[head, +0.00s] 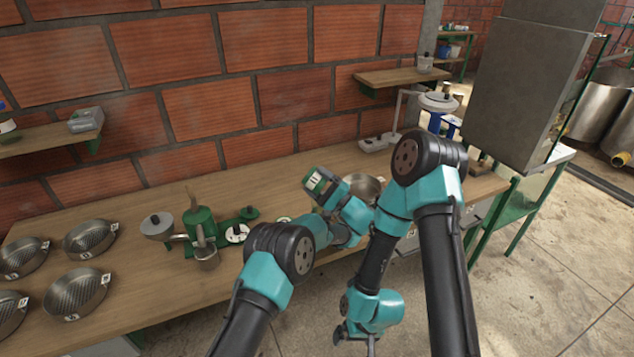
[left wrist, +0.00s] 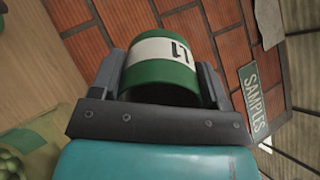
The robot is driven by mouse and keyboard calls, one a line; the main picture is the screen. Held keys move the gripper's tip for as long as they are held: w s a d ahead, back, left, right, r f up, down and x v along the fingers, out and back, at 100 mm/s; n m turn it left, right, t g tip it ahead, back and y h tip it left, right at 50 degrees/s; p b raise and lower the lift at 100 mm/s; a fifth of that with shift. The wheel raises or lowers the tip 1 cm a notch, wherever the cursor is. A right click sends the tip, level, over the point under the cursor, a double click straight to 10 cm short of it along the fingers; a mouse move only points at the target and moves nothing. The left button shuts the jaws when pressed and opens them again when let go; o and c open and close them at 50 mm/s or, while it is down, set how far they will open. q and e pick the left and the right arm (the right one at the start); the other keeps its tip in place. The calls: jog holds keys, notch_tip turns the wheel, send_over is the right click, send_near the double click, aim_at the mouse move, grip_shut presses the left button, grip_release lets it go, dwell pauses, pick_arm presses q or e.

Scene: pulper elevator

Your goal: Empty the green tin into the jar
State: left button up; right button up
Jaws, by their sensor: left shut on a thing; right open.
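The green tin (head: 316,181) has a white band marked L1 and is held tilted above the workbench. It also fills the middle of the left wrist view (left wrist: 163,73). My left gripper (head: 322,186) is shut on it, with one finger on each side of its wall. The tin's contents cannot be seen. My right gripper (head: 355,337) is open and empty, low at the front, off the bench edge. I cannot tell for certain which object is the jar; a small clear container (head: 425,64) stands on the right wall shelf.
The wooden bench (head: 130,205) holds several metal pans at left and a green hand pulper (head: 200,228). A metal bowl (head: 362,184) sits close behind my left gripper, partly hidden by my arms. A grey metal cabinet (head: 520,85) stands at right. A SAMPLES sign (left wrist: 254,103) shows in the left wrist view.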

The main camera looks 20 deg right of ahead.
aim_at(307, 178)
pick_arm(q)
jog(key=shift+w+a+f+h, duration=0.15)
jog(key=shift+f+h, duration=0.15)
jog(key=shift+f, duration=0.25)
jog(key=g+h, duration=0.2)
jog(key=shift+w+a+g, duration=0.4)
jog(key=g+h, duration=0.2)
jog(key=h, duration=0.1)
jog(key=w+a+r+g+h, duration=0.1)
jog(key=g, duration=0.1)
jog(key=shift+h, duration=0.3)
jog(key=g+h, duration=0.3)
jog(key=h, duration=0.1)
jog(key=shift+w+a+g, duration=0.2)
jog(key=shift+w+g, duration=0.05)
jog(key=shift+g, duration=0.15)
jog(key=shift+s+d+f+g+h, duration=0.1)
jog(key=shift+f+g+h, duration=0.2)
jog(key=shift+g+h, duration=0.6)
jog(key=shift+s+d+f+g+h, duration=0.1)
jog(key=shift+f+g+h, duration=0.2)
jog(key=shift+g+h, duration=0.6)
jog(key=shift+s+d+r+g+h, duration=0.1)
jog(key=shift+r+g+h, duration=0.4)
jog(key=shift+r, duration=0.75)
jog(key=shift+s+d+r+g+h, duration=0.1)
jog(key=shift+r+g+h, duration=0.4)
jog(key=shift+r, duration=0.7)
jog(key=shift+a, duration=0.1)
